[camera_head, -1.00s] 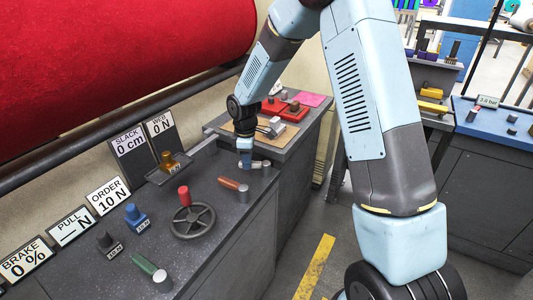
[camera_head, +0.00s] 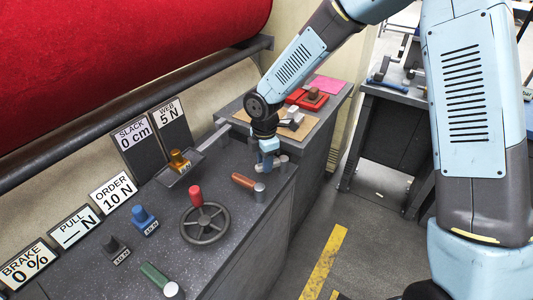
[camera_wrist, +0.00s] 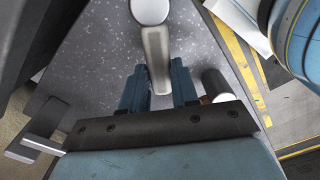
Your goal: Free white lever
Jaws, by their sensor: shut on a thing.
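The white lever shows in the wrist view (camera_wrist: 157,58) as a pale bar running from a round grey-white hub (camera_wrist: 150,10) down between two blue fingers. In the head view its hub (camera_head: 284,161) stands just right of my gripper (camera_head: 266,168); the bar is mostly hidden there. In the wrist view my gripper (camera_wrist: 159,88) has a finger on each side of the bar and is shut on it, low over the speckled dark desk (camera_head: 220,165).
An orange-brown lever (camera_head: 242,180) lies close left of my gripper. A black handwheel (camera_head: 205,224), red knob (camera_head: 195,192), blue knob (camera_head: 143,216) and green lever (camera_head: 154,273) stand farther left. The WEB sign (camera_head: 171,118) reads 5 N; SLACK (camera_head: 133,136) reads 0 cm.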

